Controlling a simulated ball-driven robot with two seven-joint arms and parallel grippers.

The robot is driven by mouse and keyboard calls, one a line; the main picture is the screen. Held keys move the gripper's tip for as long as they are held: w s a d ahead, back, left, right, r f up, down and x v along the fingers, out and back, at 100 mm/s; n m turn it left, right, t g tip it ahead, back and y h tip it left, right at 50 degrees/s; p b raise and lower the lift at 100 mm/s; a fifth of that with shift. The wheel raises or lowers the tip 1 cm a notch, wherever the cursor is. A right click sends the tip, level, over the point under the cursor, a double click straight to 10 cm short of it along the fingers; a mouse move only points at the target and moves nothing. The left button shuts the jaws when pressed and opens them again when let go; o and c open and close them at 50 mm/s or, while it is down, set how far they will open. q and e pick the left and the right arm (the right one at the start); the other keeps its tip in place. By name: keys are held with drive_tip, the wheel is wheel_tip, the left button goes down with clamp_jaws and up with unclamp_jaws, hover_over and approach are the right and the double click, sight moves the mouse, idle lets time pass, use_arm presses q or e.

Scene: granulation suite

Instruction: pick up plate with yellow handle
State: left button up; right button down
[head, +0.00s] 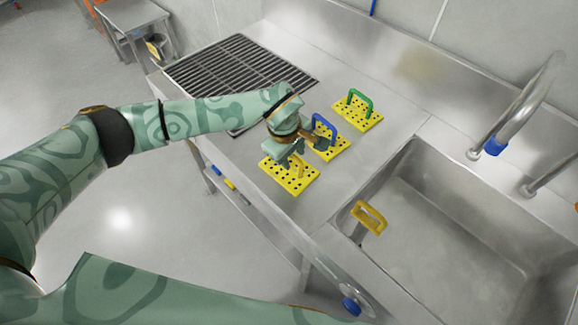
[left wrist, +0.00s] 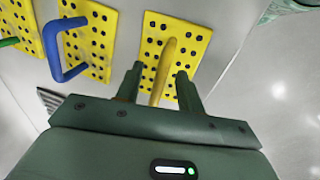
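The plate with the yellow handle is a yellow perforated plate (head: 300,184) on the steel counter, nearest the front edge in the head view. Its yellow handle (left wrist: 165,65) stands up from the plate (left wrist: 194,50) in the left wrist view. In the left wrist view my left gripper (left wrist: 158,82) is open, with one finger on each side of the handle and gaps showing. My right gripper is out of view.
A plate with a blue handle (head: 324,134) is close beside it, and one with a green handle (head: 358,105) is farther back. A black grate (head: 236,75) lies behind. The sink (head: 455,225) is at the right, with a yellow handle-like piece (head: 371,213) at its rim.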

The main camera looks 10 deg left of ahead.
use_arm(q)
drive_tip(key=f, duration=0.2)
drive_tip(key=shift+w+d+f, duration=0.2)
drive_tip(key=shift+f, duration=0.2)
clamp_jaws()
drive_tip(key=shift+r, duration=0.1)
